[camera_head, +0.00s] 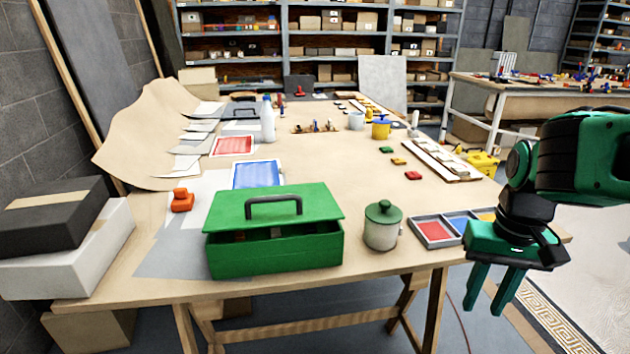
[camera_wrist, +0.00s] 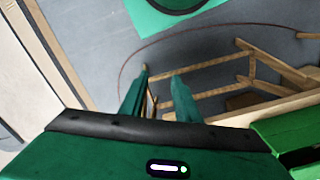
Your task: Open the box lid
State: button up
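The green box (camera_head: 274,251) stands near the front edge of the wooden table in the head view. Its green lid (camera_head: 230,208) has a black handle (camera_head: 273,205) on top. A dark gap shows under the lid's front edge, with a little red inside; how far the lid is raised is hard to tell. Part of a green box (camera_wrist: 285,140) also shows at the right of the wrist view. My gripper (camera_head: 483,307) is to the right of the box, beyond the table's front right corner. Its two fingers are apart and empty, also in the wrist view (camera_wrist: 160,77).
A white jar with a green lid (camera_head: 381,228) stands right of the box, then a tray of coloured compartments (camera_head: 434,232). Black and white boxes (camera_head: 72,250) are at the left.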

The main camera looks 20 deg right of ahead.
aim_at(274, 206)
jog(key=z, duration=1.95)
jog(key=k, duration=1.3)
jog(key=u, duration=1.2)
jog(key=i, duration=1)
